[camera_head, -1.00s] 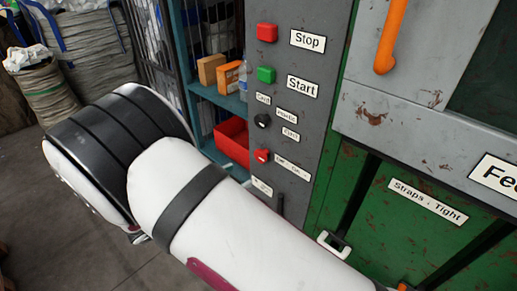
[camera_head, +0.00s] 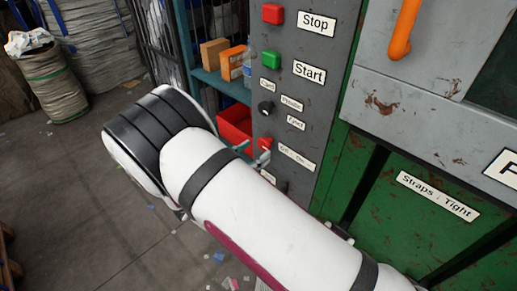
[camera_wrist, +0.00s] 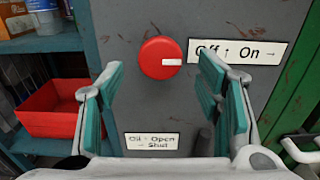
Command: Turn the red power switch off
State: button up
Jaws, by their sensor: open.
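The red power switch (camera_wrist: 160,57) is a round knob on the grey control panel. Its white mark points right, and the label beside it (camera_wrist: 240,52) reads "Off ↑ On →". In the head view the switch (camera_head: 265,143) sits low on the panel, just beyond my fingertips. My gripper (camera_wrist: 156,84) is open and empty, with teal pads on both fingers. In the wrist view the knob shows between and slightly above the fingertips, apparently not touched. In the head view my gripper (camera_head: 253,152) is mostly hidden behind my own arm.
Above the switch are a black knob (camera_head: 266,108), a green Start button (camera_head: 271,60) and a red Stop button (camera_head: 273,14). A lower label (camera_wrist: 152,141) reads "Oil". A red bin (camera_wrist: 50,110) on a teal shelf is close to the left finger.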

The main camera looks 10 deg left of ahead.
jog(key=shift+x, duration=1.2)
jog(key=c, duration=1.2)
jog(key=shift+o, duration=0.2)
